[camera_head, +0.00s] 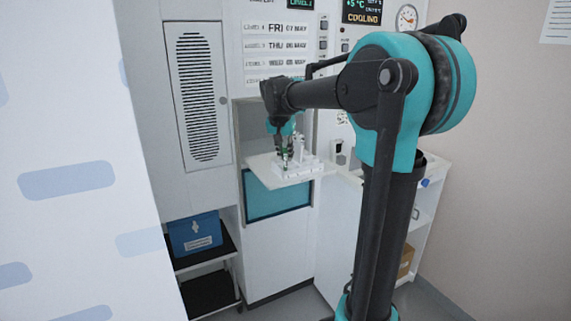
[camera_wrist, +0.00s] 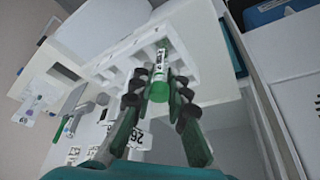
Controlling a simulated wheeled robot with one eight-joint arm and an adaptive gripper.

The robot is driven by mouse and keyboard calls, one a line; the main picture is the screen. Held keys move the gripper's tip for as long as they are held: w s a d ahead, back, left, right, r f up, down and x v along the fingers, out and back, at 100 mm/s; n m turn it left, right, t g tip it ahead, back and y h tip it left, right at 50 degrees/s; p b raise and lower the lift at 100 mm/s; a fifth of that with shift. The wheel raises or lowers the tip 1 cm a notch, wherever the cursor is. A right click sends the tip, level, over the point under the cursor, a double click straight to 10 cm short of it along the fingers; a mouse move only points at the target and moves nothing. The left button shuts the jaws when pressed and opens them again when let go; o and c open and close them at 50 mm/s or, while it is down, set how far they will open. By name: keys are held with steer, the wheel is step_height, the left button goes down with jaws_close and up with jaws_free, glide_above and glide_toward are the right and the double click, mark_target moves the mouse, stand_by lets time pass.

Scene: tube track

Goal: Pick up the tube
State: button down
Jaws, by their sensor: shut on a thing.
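The tube (camera_wrist: 160,66) has a green cap and a white printed label. It lies between the two fingers of my gripper (camera_wrist: 159,82) in the wrist view, and the fingers are shut on it near the cap. Its far end points to the white rack (camera_wrist: 190,62), at one of the rack's slots. I cannot tell whether that end is still inside the slot. In the head view my gripper (camera_head: 284,154) is low over the white rack (camera_head: 308,166), and the tube is too small to make out clearly there.
The rack stands on a pull-out white shelf (camera_head: 262,168) before a recess in the wall cabinet. A blue box (camera_head: 195,235) sits on a black stand at lower left. A white counter (camera_head: 350,172) with small items is to the right.

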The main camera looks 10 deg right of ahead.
step_height(320, 180, up, 20)
stand_by(0.8)
stand_by(0.9)
